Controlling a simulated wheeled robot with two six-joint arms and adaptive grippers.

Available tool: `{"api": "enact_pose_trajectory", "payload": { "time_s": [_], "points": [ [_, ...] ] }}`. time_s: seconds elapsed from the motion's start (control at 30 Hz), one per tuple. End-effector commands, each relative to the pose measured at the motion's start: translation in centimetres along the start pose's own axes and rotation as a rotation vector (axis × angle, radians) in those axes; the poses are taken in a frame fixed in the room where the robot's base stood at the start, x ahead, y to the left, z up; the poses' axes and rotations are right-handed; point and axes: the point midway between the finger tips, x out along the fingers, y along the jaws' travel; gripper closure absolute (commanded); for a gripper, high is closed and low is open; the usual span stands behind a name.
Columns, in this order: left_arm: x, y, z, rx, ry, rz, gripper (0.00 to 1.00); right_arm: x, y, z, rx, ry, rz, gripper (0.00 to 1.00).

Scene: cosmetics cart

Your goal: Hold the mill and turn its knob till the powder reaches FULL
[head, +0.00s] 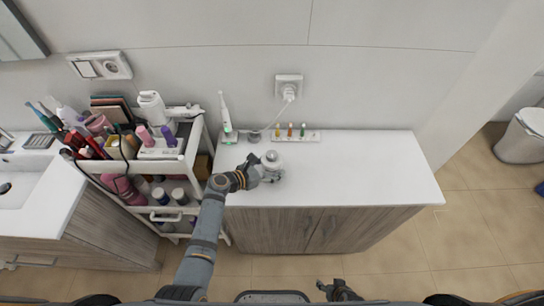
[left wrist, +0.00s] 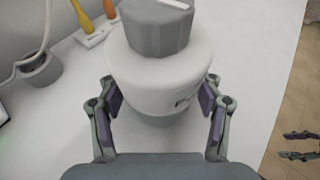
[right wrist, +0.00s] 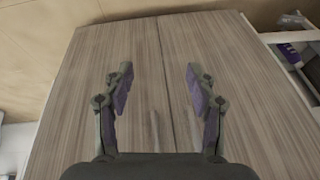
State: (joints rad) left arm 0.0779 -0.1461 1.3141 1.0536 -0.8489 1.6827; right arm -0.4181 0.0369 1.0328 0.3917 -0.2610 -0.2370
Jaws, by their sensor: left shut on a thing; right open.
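The mill (head: 271,164) stands upright on the white counter, with a white body and a grey knob (left wrist: 157,28) on top. The knob has a white mark on its upper face. My left gripper (head: 268,175) is shut on the mill's body, one finger on each side in the left wrist view (left wrist: 162,100). A small dark mark shows on the body; the powder level cannot be read. My right gripper (head: 338,289) is open and empty, low in front of the cabinet. Its spread fingers show in the right wrist view (right wrist: 157,88), facing the wooden doors.
A crowded cosmetics cart (head: 190,150) is to the left. The counter's right part (head: 370,170) is clear.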

Motion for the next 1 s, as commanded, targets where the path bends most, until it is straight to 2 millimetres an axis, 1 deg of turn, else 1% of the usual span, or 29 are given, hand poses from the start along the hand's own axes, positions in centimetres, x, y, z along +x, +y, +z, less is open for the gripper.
{"api": "enact_pose_trajectory", "payload": {
  "time_s": [0.03,0.07,0.1,0.17,0.2,0.27,0.3,0.37,0.4,0.47,0.53,0.57,0.6,0.83,1.0],
  "points": [
    [0.0,0.0,0.0,0.0,0.0,0.0,0.79,-1.1,-1.9,-3.0,0.033,0.069,-0.045,0.42],
    [0.0,0.0,0.0,0.0,0.0,0.0,0.79,-1.9,-3.0,-4.8,0.054,0.111,-0.075,0.42],
    [0.0,0.0,0.0,0.0,0.0,0.0,0.79,-3.2,-4.4,-7.3,0.079,0.167,-0.116,0.42],
    [0.0,0.0,0.0,0.0,0.0,0.0,0.79,-5.4,-6.3,-10.8,0.115,0.248,-0.175,0.42],
    [0.0,0.0,0.0,0.0,0.0,0.0,0.79,-7.0,-7.4,-13.0,0.135,0.301,-0.213,0.42],
    [0.0,0.0,0.0,0.0,0.0,0.001,0.79,-9.4,-8.9,-15.9,0.162,0.372,-0.265,0.42],
    [0.0,0.0,0.0,0.0,0.0,0.001,0.79,-11.0,-9.6,-17.6,0.176,0.416,-0.297,0.42],
    [0.0,0.0,0.0,0.0,0.0,0.001,0.79,-13.4,-10.6,-19.9,0.194,0.479,-0.341,0.42],
    [0.0,0.0,0.0,0.0,0.0,0.001,0.79,-15.1,-11.2,-21.4,0.206,0.519,-0.369,0.42],
    [0.0,0.0,0.0,0.0,-0.001,0.001,0.79,-17.6,-12.0,-23.4,0.222,0.577,-0.408,0.42],
    [0.0,0.0,0.0,0.0,-0.001,0.001,0.79,-20.6,-12.8,-25.6,0.234,0.643,-0.455,0.42],
    [0.0,0.0,0.0,0.0,-0.001,0.001,0.79,-21.9,-13.2,-26.6,0.227,0.674,-0.479,0.42],
    [0.0,0.0,0.0,0.0,-0.001,0.001,0.79,-22.8,-13.9,-27.7,0.19,0.703,-0.506,0.42],
    [0.0,0.0,0.1,0.0,-0.001,0.001,0.79,-22.9,-17.0,-30.8,-0.129,0.801,-0.598,0.42],
    [0.0,0.0,0.1,0.0,-0.001,0.001,0.79,-23.9,-18.8,-33.4,-0.382,0.933,-0.65,0.42]
  ]
}}
